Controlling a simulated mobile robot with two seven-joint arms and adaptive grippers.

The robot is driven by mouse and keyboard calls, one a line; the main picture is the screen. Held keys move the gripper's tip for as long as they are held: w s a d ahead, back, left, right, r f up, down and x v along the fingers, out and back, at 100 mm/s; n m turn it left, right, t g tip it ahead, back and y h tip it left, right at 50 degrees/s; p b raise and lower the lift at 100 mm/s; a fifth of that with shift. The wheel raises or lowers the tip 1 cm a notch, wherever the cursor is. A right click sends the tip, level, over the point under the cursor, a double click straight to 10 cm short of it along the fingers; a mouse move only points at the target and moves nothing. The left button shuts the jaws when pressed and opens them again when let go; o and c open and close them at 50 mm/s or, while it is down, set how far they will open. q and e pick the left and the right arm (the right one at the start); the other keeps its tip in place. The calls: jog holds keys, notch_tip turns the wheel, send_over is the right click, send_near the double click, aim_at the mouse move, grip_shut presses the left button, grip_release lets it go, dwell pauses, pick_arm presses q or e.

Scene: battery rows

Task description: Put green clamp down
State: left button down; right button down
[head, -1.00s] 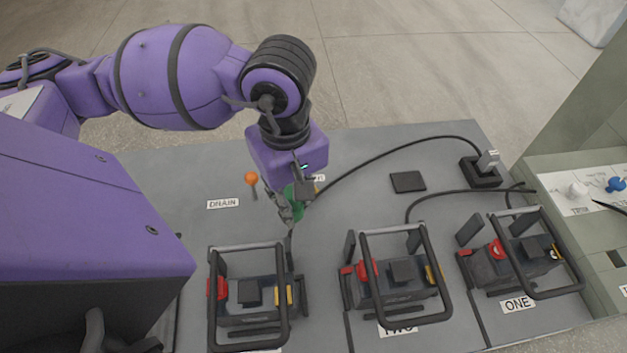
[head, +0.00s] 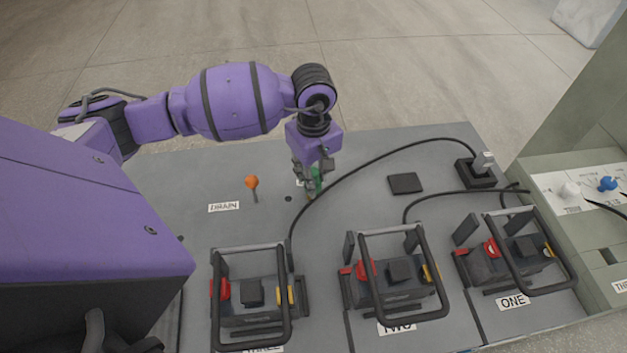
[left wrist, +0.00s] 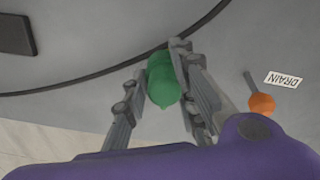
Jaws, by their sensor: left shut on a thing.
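The green clamp (left wrist: 163,82) sits between the fingers of my left gripper (left wrist: 160,85), which is shut on it. In the head view the green clamp (head: 316,176) shows partly behind the fingers of my left gripper (head: 310,185), over the far part of the grey table (head: 345,220). A black cable (head: 358,170) passes close by the clamp. I cannot tell whether the clamp touches the table. My right gripper is not in view.
Caged batteries stand along the near edge, including one at the left (head: 252,292) and one by TWO (head: 398,272). A black square pad (head: 405,183) lies right of my gripper. Table between is clear.

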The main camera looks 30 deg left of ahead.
pick_arm(q)
jog(key=shift+f, duration=1.2)
jog(key=shift+s+f, duration=0.1)
jog(key=shift+f, duration=0.1)
jog(key=c, duration=1.4)
grip_release()
jog(key=shift+c, duration=0.2)
notch_tip(320, 180, up, 12)
jog(key=shift+r, duration=0.25)
